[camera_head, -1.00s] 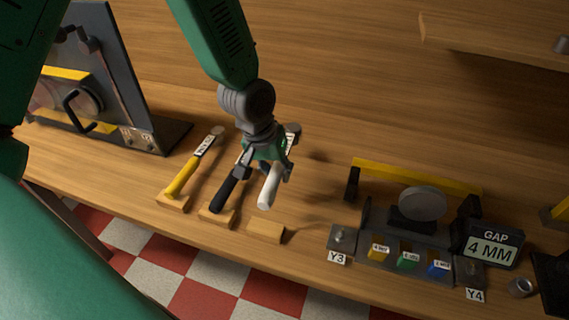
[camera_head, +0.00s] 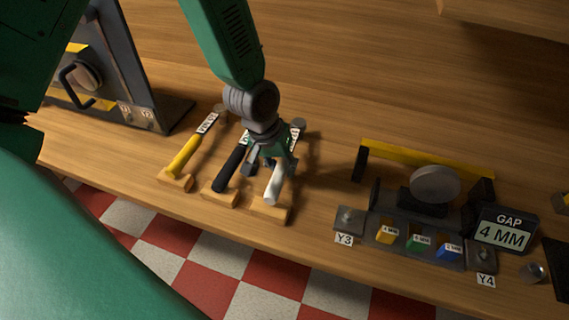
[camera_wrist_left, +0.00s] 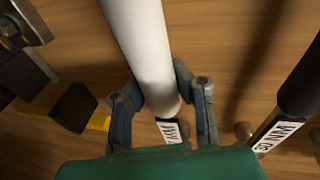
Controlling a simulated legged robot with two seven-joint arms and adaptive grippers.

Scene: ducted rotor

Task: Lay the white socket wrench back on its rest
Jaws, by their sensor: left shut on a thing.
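The white socket wrench (camera_head: 274,187) is in my left gripper (camera_head: 271,167), with its handle end pointing toward the front edge. That end is at the rightmost wooden rest block (camera_head: 280,213); I cannot tell whether it touches the block or hovers just above. Its grey head (camera_head: 299,123) shows beyond my gripper, partly hidden. In the left wrist view, the fingers (camera_wrist_left: 162,95) are closed around the white handle (camera_wrist_left: 140,35), and part of its label shows below. My right gripper is not in view.
Close on the left, a black-handled wrench (camera_head: 229,170) and a yellow-handled wrench (camera_head: 184,157) lie on their own blocks. To the right stands a fixture with coloured blocks (camera_head: 418,241) and a yellow bar (camera_head: 415,166), beside a gap display (camera_head: 501,231).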

